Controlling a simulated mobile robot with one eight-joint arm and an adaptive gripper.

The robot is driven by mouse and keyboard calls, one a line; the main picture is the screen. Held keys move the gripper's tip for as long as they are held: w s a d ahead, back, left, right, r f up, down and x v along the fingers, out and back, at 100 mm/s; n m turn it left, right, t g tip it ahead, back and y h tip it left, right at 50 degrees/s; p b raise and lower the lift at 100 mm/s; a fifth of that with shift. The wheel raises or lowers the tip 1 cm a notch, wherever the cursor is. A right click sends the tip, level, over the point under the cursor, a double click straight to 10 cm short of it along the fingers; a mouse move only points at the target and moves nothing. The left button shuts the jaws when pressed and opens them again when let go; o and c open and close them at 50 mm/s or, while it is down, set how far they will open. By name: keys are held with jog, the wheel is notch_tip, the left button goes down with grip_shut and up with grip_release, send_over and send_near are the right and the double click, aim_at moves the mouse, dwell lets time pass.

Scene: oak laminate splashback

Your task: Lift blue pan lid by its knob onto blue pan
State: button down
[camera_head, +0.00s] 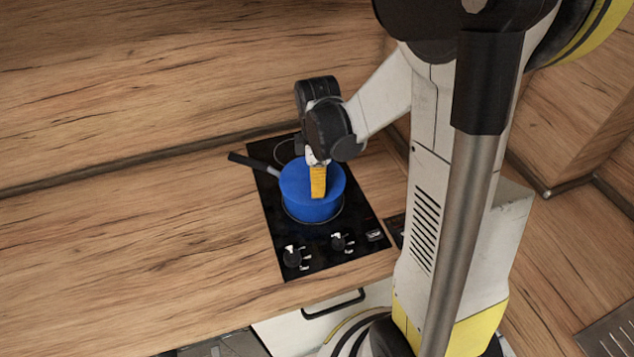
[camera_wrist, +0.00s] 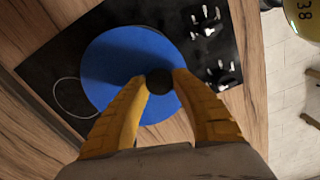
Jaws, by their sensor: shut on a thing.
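The blue pan (camera_head: 311,208) stands on the black cooktop, its dark handle (camera_head: 250,162) pointing to the upper left in the head view. The blue lid (camera_head: 296,180) shows over the top of the pan and appears level; I cannot tell whether it touches the rim. In the wrist view the lid (camera_wrist: 125,60) is a blue disc that hides the pan beneath. My gripper (camera_head: 318,182) is above the lid, with its yellow fingers (camera_wrist: 160,85) shut on the dark round knob (camera_wrist: 160,81).
The black cooktop (camera_head: 334,257) has control knobs (camera_head: 292,257) along its front edge. The wooden counter (camera_head: 150,240) to its left is clear. The wooden splashback (camera_head: 180,70) rises behind. A drawer handle (camera_head: 334,304) is below the counter edge.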

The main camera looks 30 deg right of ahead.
jog(key=shift+f, duration=0.1)
dwell(0.3)
jog(key=c, duration=1)
grip_release()
jog(key=shift+c, duration=0.2)
jog(key=shift+r+p, duration=2.95)
jog(key=shift+r, duration=1.15)
jog(key=shift+f, duration=0.1)
